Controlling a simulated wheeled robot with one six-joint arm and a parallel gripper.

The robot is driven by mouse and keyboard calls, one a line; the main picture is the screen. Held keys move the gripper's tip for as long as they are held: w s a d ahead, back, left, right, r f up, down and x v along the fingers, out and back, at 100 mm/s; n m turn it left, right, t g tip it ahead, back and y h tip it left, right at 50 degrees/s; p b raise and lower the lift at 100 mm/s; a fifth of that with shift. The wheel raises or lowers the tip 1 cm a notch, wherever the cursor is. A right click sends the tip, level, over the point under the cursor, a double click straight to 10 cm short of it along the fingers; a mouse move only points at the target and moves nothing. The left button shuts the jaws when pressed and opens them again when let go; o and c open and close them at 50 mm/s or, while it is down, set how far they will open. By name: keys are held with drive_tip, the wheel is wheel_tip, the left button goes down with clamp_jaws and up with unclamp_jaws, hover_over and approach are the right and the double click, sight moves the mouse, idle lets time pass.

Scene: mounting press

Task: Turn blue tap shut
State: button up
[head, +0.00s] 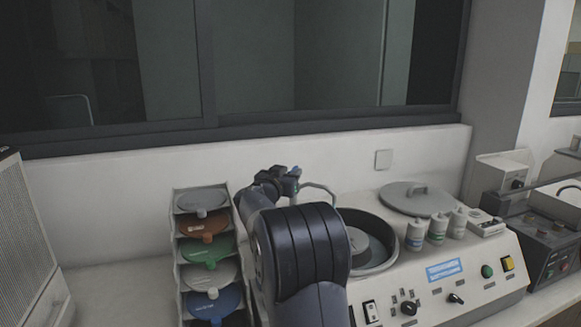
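A small blue piece, which looks like the blue tap (295,171), shows at the upper right of my gripper, behind the polishing machine's left end. A thin curved pale pipe (322,188) arches to its right, over the edge of the round bowl. My gripper (279,176) is at the tap, touching it or very close to it. It is small and dark here, and my own arm hides what lies below it. I cannot see whether its fingers are apart or closed on the tap, or how far the tap is turned.
A rack (177,255) of coloured discs stands close on the left. The machine's dark bowl (372,266), a grey lid (417,198) and several white bottles (437,228) are on the right. The wall (120,190) and window are behind. A control panel (445,285) faces front.

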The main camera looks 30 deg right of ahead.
drive_tip(key=shift+w+d, duration=0.25)
drive_tip(key=shift+d, duration=0.2)
clamp_jaws()
